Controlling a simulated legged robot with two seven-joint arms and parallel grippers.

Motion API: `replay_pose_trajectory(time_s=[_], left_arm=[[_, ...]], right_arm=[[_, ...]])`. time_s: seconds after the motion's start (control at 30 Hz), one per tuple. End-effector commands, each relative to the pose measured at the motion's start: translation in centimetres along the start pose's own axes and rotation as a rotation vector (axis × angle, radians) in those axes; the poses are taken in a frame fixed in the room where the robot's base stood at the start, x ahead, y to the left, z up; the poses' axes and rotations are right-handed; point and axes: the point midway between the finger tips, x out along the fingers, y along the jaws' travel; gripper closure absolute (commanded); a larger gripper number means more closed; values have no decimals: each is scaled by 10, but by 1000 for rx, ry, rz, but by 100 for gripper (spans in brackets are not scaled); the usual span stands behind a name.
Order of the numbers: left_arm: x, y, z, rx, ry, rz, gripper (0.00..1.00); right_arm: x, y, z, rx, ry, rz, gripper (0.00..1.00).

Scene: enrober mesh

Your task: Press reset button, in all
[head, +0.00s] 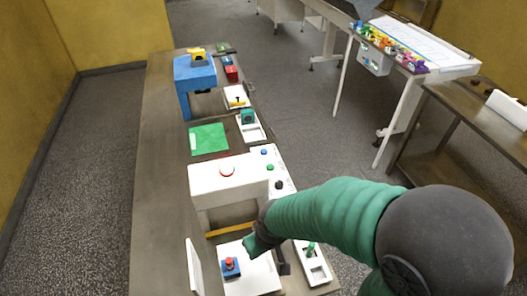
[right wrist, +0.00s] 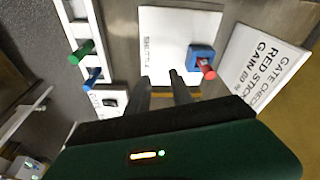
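I cannot read which is the reset button. My right gripper (right wrist: 160,78) is over the bench in front of the machine, its fingers apart with nothing between them. Below is a white plate (head: 262,283) with a blue block (head: 231,266) bearing a red knob (right wrist: 208,73). My left gripper is out of view.
An upright white sign (right wrist: 264,62) stands at the bench's left edge. A blue stand (head: 194,73) and a green mat (head: 209,138) are farther back. The bench's left strip is clear.

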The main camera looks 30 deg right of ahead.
Motion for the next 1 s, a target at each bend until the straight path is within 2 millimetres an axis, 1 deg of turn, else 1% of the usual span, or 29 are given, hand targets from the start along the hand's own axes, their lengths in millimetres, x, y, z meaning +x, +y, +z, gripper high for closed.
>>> replay_pose_trajectory(time_s=[0.03, 0.17, 0.2, 1.0], left_arm=[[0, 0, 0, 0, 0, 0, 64], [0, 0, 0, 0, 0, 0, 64], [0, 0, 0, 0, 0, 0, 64], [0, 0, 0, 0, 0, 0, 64]], right_arm=[[0, 0, 0, 0, 0, 0, 81], [0, 0, 0, 0, 0, 0, 98], [0, 0, 0, 0, 0, 0, 100], [0, 0, 0, 0, 0, 0, 100]])
